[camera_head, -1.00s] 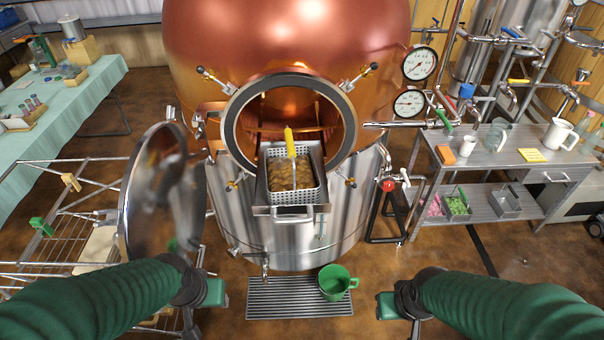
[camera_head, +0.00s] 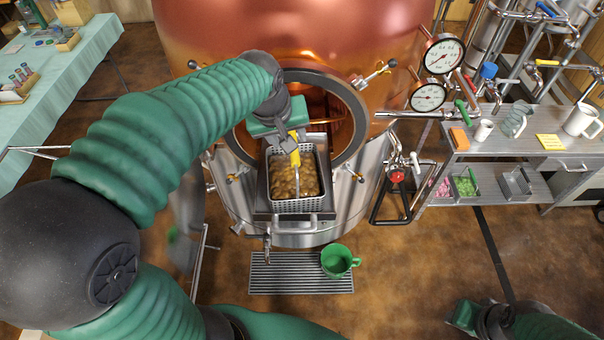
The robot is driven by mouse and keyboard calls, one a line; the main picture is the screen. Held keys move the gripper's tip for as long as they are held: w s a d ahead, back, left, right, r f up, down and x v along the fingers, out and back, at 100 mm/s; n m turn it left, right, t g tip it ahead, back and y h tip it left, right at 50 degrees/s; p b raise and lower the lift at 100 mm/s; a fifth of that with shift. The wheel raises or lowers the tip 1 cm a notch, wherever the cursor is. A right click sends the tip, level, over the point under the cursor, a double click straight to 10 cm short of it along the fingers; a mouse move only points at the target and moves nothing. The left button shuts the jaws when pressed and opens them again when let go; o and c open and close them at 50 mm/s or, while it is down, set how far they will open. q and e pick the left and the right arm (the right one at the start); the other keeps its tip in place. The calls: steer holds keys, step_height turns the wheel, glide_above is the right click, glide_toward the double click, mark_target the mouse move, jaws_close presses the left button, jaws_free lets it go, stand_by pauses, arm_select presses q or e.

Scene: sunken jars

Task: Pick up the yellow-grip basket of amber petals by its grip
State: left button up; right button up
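The basket (camera_head: 297,205) is perforated metal, filled with amber petals (camera_head: 288,180), and sits on a metal shelf in front of the round mouth of the copper still. Its upright yellow grip (camera_head: 295,138) is partly hidden by my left gripper (camera_head: 289,147). The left gripper reaches down from the upper left, with its dark fingers right at the grip. The view does not show whether they are closed on it. My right gripper (camera_head: 466,318) is low at the bottom right, away from the basket, and its fingers are not clear.
The copper still (camera_head: 290,30) has its round opening behind the basket, with clamps around the rim. A green mug (camera_head: 338,261) stands on a floor grate (camera_head: 290,280) below. A metal side table (camera_head: 520,150) with mugs is at right. A cloth-covered table (camera_head: 60,95) is at left.

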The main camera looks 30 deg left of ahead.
arm_select(q)
steer(key=x, duration=0.7)
steer(key=shift+w+d+p, duration=0.25)
steer(key=shift+w+p, duration=0.05)
steer(key=shift+p, duration=0.05)
steer(key=f, duration=0.1)
steer(key=w+a+f+p, duration=0.1)
steer(key=w+a+f, duration=0.1)
steer(key=f, duration=0.1)
steer(key=shift+a+f+p, duration=0.1)
steer(key=shift+p, duration=0.3)
steer(key=shift+w+f, duration=0.15)
steer(key=shift+f, duration=0.05)
steer(key=shift+w, duration=0.1)
steer(key=shift+c, duration=0.2)
steer(key=shift+d, duration=0.4)
steer(key=c, duration=0.5)
steer(key=shift+r, duration=0.1)
jaws_close()
steer(key=shift+a, duration=0.15)
arm_select(e)
step_height(320, 180, up, 2)
steer(key=shift+w+d+r, duration=0.1)
steer(key=shift+d+r, duration=0.05)
steer(key=shift+r, duration=0.1)
